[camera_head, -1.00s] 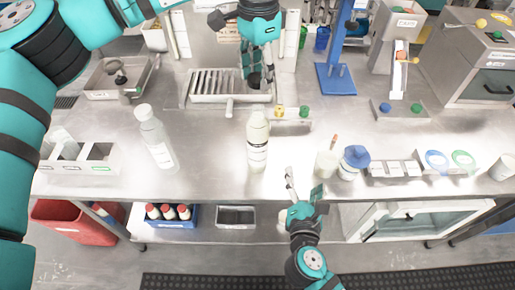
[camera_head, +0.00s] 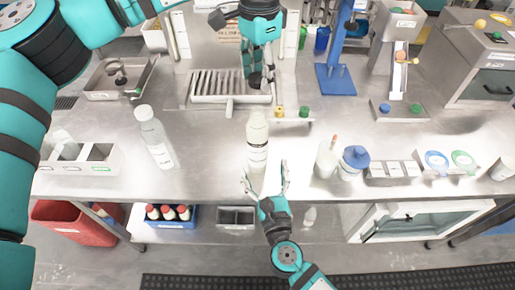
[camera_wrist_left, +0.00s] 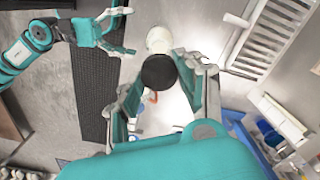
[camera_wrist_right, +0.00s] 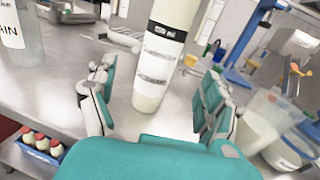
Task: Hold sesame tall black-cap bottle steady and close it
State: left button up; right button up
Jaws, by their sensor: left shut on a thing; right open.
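The tall pale bottle with a dark-banded label (camera_head: 257,142) stands upright at the middle of the table, with no black cap on its top. It fills the upper middle of the right wrist view (camera_wrist_right: 162,60). My left gripper (camera_head: 257,82) is shut on a black cap (camera_wrist_left: 159,72), held beyond the bottle, above the table near the slotted tray. The bottle's white top also shows in the left wrist view (camera_wrist_left: 158,40). My right gripper (camera_head: 265,176) is open and empty, just in front of the bottle's base, its fingers apart with the bottle between and beyond them.
A clear bottle (camera_head: 155,137) stands to the left. A white jug (camera_head: 326,159) and a blue-lidded jar (camera_head: 353,162) stand close to the right. A slotted drain tray (camera_head: 213,86) lies behind. The table's front edge is just under my right gripper.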

aim_at(258, 108)
jog(key=w, duration=0.3)
jog(key=w+a, duration=0.1)
jog(key=w, duration=0.4)
jog(key=shift+w+a, duration=0.35)
jog(key=shift+w, duration=0.05)
grip_shut()
pick_arm(q)
jog(key=shift+f, duration=2.5)
pick_arm(e)
jog(key=shift+f, duration=0.1)
